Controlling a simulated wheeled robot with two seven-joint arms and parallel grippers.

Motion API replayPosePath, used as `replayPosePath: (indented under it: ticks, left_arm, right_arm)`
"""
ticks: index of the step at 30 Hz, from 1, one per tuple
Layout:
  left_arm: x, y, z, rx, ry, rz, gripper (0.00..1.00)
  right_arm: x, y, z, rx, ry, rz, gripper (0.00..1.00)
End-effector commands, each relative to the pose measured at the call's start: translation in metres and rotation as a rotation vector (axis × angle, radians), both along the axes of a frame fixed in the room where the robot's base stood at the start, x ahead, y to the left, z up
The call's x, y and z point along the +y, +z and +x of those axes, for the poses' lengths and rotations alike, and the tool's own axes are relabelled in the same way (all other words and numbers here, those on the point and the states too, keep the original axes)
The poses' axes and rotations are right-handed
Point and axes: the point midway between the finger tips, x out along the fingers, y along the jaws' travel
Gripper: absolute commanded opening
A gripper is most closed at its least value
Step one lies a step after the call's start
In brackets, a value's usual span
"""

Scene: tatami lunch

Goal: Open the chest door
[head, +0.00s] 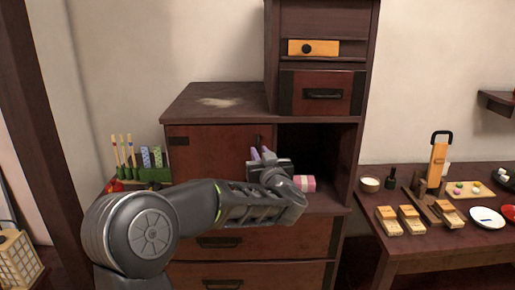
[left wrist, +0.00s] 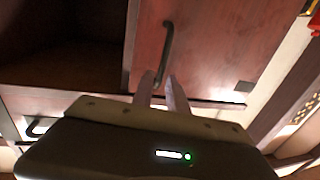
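The dark wooden chest (head: 192,104) stands against the wall. Its reddish door (head: 208,152) covers the left part of the middle level, and the compartment (head: 318,147) to its right is open and dark. The door has a dark vertical handle (head: 258,141) near its right edge; the handle also shows in the left wrist view (left wrist: 167,45). My left gripper (head: 262,154) is in front of the door by the handle. In the left wrist view its fingers (left wrist: 162,86) are apart, with the handle's lower end appearing between their tips; contact cannot be told. My right gripper is not in view.
A pink-and-white roll (head: 304,183) lies at the open compartment's front. Drawers (head: 247,243) are below. Left of the chest are brushes (head: 122,150) and a green holder (head: 152,175). A low table (head: 400,250) with wooden blocks and dishes stands at right.

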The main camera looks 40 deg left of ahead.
Motion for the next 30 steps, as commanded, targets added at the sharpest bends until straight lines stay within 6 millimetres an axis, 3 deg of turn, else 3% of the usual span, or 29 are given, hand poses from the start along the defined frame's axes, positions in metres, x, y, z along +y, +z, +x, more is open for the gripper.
replayPosePath:
  ticks: [6, 17, 24, 30]
  left_arm:
    - [0.022, 0.000, 0.020, 0.001, 0.000, -0.001, 0.19]
    - [0.027, 0.000, 0.024, 0.001, -0.001, -0.001, 0.19]
    - [0.027, 0.000, 0.024, 0.001, -0.001, -0.001, 0.00]
    - [0.027, 0.000, 0.024, 0.001, -0.001, -0.001, 0.00]
  right_arm:
    - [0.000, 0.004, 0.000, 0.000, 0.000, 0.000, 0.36]
    - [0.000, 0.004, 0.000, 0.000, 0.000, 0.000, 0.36]
    - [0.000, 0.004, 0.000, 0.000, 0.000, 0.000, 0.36]
    - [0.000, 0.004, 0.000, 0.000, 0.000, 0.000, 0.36]
